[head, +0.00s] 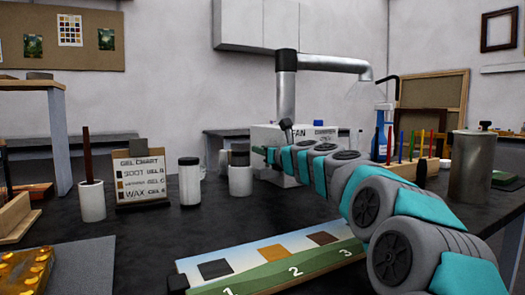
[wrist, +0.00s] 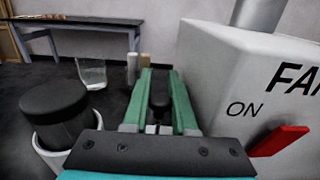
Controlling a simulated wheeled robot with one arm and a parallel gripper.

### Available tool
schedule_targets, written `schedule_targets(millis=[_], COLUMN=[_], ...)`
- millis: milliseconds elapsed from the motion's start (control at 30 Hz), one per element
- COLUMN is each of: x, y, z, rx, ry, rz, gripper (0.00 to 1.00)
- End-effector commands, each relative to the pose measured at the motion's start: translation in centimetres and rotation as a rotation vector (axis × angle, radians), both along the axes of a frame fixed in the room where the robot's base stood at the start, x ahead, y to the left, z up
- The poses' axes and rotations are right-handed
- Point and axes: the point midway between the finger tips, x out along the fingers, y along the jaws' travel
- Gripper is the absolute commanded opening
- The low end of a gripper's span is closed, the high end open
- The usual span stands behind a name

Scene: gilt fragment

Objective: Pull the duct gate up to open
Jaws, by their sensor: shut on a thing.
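A silver duct (head: 286,95) rises from the white fan box (head: 262,133) and bends right along the top. A dark knob-like piece (head: 286,125) stands in front of its lower end; I cannot tell whether this is the gate's handle. My gripper (head: 262,151) is low in front of the box, pointing left. In the wrist view my gripper (wrist: 160,85) has its green fingers close on both sides of a dark piece (wrist: 160,100), which I cannot clearly identify. The box (wrist: 235,75) is just right of the fingers, with a red lever (wrist: 277,140) beside "ON".
A dark-lidded jar (head: 240,178) stands left of my gripper, close by in the wrist view (wrist: 55,105). Another jar (head: 190,182) and a label stand (head: 143,180) are further left. A numbered board (head: 270,265) lies in front. A brush rack (head: 405,168) and metal canister (head: 470,170) stand right.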

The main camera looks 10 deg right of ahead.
Motion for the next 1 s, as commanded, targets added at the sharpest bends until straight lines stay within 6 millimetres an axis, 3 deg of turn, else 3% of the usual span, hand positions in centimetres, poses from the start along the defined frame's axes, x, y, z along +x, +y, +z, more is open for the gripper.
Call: schedule_targets(millis=[367, 933, 967, 1000], x=[-0.2, 0.0, 0.0, 0.0], y=[-0.2, -0.1, -0.1, -0.1], z=[3.0, 2.5, 2.5, 2.5], rx=[0.007, 0.0, 0.0, 0.0], ry=[-0.007, -0.001, -0.001, -0.001], rz=[-0.001, -0.001, -0.001, -0.001], gripper=[0.0, 0.0, 0.29, 0.33])
